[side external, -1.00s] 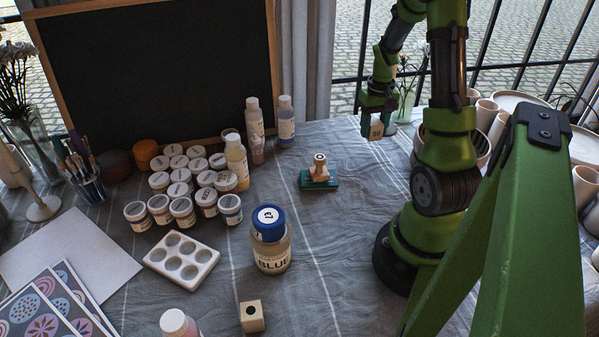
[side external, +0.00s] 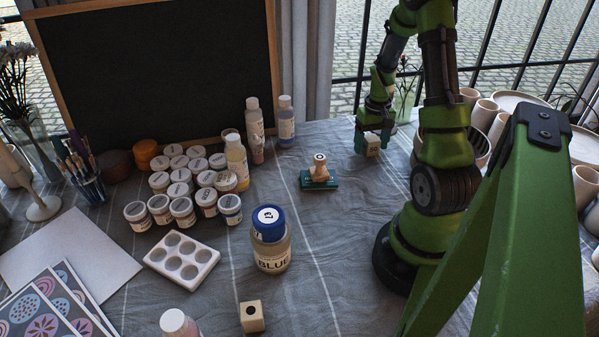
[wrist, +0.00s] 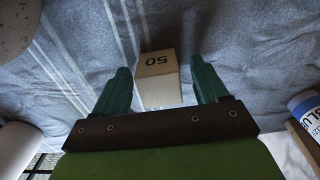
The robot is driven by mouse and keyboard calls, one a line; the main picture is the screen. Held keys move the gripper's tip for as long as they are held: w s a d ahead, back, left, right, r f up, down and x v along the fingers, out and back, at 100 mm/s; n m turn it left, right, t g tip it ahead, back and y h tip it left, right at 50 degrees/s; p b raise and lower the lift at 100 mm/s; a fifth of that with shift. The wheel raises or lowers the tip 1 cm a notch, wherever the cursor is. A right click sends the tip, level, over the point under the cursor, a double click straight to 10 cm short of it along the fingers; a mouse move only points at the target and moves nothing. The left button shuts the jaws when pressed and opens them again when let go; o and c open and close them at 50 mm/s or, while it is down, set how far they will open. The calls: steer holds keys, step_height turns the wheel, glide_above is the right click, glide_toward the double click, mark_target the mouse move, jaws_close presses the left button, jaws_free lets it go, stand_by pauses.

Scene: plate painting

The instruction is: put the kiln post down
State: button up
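The kiln post is a small cream block marked 50 (wrist: 158,72). In the side view the post (side external: 372,150) is low at the back right and appears to stand on the grey cloth (side external: 345,215). My gripper (side external: 373,142) is down around it, a finger on each side. In the wrist view the two green fingers of my gripper (wrist: 161,88) are apart, with a narrow gap between each finger and the post, so it looks open. The post's underside is hidden.
A wooden stamp (side external: 319,168) on a teal pad (side external: 320,184) stands left of my gripper. A blue-lidded jar (side external: 270,250) and a second cream block (side external: 251,318) are nearer the front. Vases (side external: 483,115) and plates stand at the right. Cloth around the post is clear.

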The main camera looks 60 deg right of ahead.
mark_target(372, 138)
steer(key=shift+r, duration=0.1)
step_height(372, 138, up, 12)
steer(key=w+a+r+n+t, duration=0.1)
steer(key=w+a+r+t, duration=0.1)
steer(key=w+a+r, duration=0.35)
steer(key=s+a+r+n+t+y, duration=0.1)
steer(key=a+r+n+t, duration=0.1)
steer(key=a, duration=1.2)
steer(key=s+a+r+n+t+y, duration=0.1)
steer(key=s+a+r+n+t, duration=0.1)
steer(key=a, duration=1.2)
step_height(372, 138, up, 2)
steer(key=shift+t, duration=0.6)
